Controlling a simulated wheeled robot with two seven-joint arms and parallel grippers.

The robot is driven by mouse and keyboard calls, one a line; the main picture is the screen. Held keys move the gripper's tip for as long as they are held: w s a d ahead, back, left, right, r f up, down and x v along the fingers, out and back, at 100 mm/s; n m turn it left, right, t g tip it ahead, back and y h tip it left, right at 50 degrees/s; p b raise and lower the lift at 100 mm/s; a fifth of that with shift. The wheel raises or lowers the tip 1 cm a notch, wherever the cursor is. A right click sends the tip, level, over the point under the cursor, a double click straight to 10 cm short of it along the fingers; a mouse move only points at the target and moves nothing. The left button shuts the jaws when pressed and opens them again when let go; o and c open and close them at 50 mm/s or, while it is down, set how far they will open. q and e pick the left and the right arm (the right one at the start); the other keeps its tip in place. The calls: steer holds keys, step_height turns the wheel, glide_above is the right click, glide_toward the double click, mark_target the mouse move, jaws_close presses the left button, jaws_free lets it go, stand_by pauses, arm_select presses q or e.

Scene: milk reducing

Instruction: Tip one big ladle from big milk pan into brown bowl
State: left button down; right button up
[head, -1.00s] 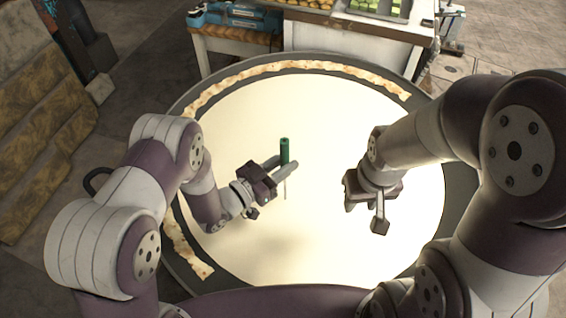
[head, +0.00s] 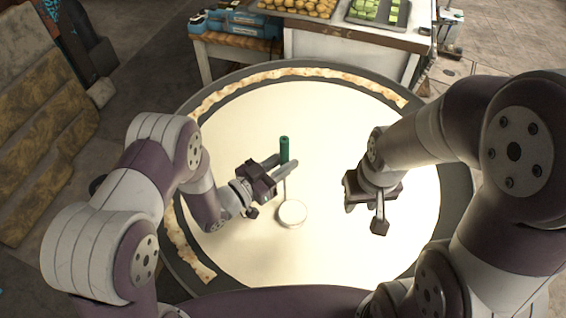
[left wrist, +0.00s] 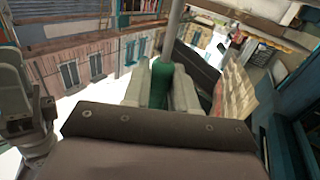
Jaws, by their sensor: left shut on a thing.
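The big milk pan (head: 330,255) is a wide round pan full of pale milk and fills the middle of the head view. My left gripper (head: 284,163) is over the pan and shut on the green handle (head: 285,148) of the ladle. The ladle's round bowl (head: 292,213) shows at the milk surface, filled with white. In the left wrist view the green handle (left wrist: 161,84) sits between the fingers. My right gripper (head: 380,212) hangs over the right part of the pan with nothing visible in it; its fingertips are unclear. I see no brown bowl.
A crust-like strip (head: 300,69) runs along the pan's far and left rim. Behind the pan stands a white table (head: 350,45) with trays of yellow and green pieces. A blue tool case (head: 235,23) is on a bench at the back left.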

mark_target(283, 141)
arm_select(q)
steer(key=shift+r+p, duration=2.25)
steer(key=shift+r, duration=0.95)
steer(key=shift+f, duration=0.1)
steer(key=shift+w, duration=0.2)
steer(key=shift+w+a+f+n+b, duration=0.2)
steer(key=shift+w+a+n+b, duration=0.15)
steer(key=shift+w+a+n, duration=0.4)
steer(key=shift+w+a+f+n+b, duration=0.2)
steer(key=shift+w+a+n+b, duration=0.25)
steer(key=shift+w+n, duration=0.3)
steer(key=shift+w+a, duration=0.1)
steer(key=shift+s+d+r+m+p, duration=0.4)
steer(key=shift+s+d+r+m, duration=0.3)
steer(key=shift+s, duration=0.2)
steer(key=shift+s+d+r+m+p, duration=0.4)
steer(key=shift+s+d+r+m, duration=0.25)
steer(key=shift+s+m, duration=0.2)
